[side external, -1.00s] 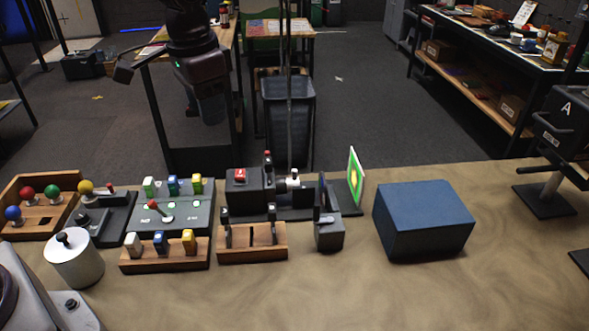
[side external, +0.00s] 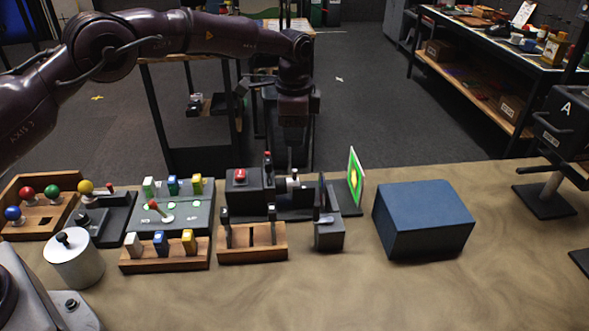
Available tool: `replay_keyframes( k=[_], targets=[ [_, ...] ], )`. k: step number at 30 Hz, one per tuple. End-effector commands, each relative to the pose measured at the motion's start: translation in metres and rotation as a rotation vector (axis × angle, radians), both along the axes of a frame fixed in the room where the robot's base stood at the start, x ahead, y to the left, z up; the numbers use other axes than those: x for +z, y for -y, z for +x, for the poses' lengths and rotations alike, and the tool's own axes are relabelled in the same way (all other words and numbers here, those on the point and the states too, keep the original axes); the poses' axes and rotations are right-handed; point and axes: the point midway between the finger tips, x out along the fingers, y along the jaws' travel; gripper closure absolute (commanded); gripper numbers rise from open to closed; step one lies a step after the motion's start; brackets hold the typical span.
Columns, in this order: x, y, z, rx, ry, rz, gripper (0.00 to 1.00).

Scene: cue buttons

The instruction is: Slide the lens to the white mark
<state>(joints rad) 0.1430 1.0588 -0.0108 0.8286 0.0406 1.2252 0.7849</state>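A small black-and-white piece (side external: 293,183), which looks like the lens carriage, stands on a dark base behind the wooden rack. I cannot make out a white mark on the base.
A dark box with a red button (side external: 240,176) stands left of the carriage. A wooden rack (side external: 251,256) with black holders and a grey block (side external: 328,236) with a dark upright plate are in front. A blue box (side external: 424,219) sits to the right. The front table is clear.

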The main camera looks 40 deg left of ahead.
Motion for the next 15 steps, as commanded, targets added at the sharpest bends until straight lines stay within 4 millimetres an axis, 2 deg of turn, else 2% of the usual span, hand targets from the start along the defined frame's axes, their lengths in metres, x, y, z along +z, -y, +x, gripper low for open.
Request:
replay_keyframes(
  k=[1, 9, 15],
  targets=[
    [-0.012, 0.000, -0.001, 0.000, -0.006, 0.001, 0.61],
    [-0.069, -0.001, 0.001, 0.002, -0.005, 0.000, 0.61],
    [-0.095, -0.002, 0.003, 0.002, -0.001, 0.000, 0.61]
  ],
)
